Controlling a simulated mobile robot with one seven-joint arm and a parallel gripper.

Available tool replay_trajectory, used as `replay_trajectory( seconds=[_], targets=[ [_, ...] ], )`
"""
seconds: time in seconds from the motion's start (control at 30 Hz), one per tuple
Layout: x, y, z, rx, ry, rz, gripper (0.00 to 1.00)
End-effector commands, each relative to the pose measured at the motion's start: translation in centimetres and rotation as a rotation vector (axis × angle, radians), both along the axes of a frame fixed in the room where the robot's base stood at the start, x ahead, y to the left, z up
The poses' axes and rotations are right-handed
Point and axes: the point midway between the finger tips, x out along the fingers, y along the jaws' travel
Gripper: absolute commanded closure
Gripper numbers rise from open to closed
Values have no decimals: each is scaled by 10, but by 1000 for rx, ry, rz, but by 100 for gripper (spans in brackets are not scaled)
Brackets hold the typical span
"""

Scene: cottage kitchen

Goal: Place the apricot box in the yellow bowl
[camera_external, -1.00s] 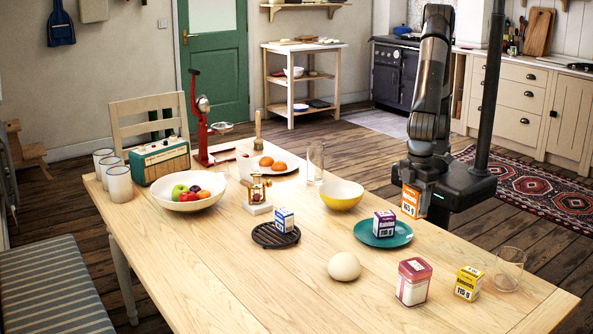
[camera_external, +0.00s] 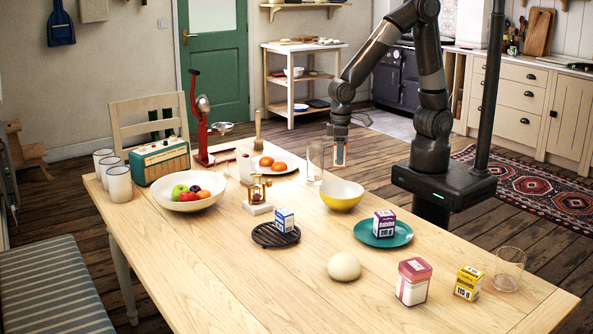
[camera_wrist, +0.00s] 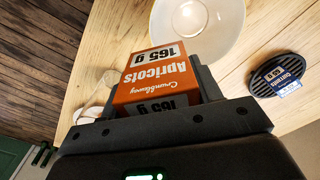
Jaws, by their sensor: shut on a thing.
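My gripper (camera_external: 339,152) is shut on the orange apricot box (camera_wrist: 155,77), labelled "Apricots 165 g" in the wrist view. In the external view the gripper is above the far edge of the table, behind and above the yellow bowl, and only a little of the box shows between the fingers. The yellow bowl (camera_external: 341,203) stands on the table, white inside and looking empty. In the wrist view the bowl (camera_wrist: 232,42) lies just beyond the box, partly hidden by it.
A black trivet (camera_external: 268,240) with a currants box and a brass-coloured device (camera_external: 257,195) are on the left. Several other items stand around.

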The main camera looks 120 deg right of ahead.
Motion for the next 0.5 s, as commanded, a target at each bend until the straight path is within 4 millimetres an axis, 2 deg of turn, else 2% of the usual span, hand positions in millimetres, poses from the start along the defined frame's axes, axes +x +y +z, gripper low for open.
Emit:
replay_trajectory(
  seconds=[0.03, 0.1, 0.27, 0.37, 0.5],
  targets=[
    [-8, -13, 1, 1, -2, -28, 69],
    [-18, -25, 1, 2, -2, -55, 69],
    [-31, -40, 1, 4, -2, -88, 69],
    [-32, -39, -3, 4, 0, -94, 69],
    [-19, -19, -18, 5, 3, -91, 69]
  ],
)
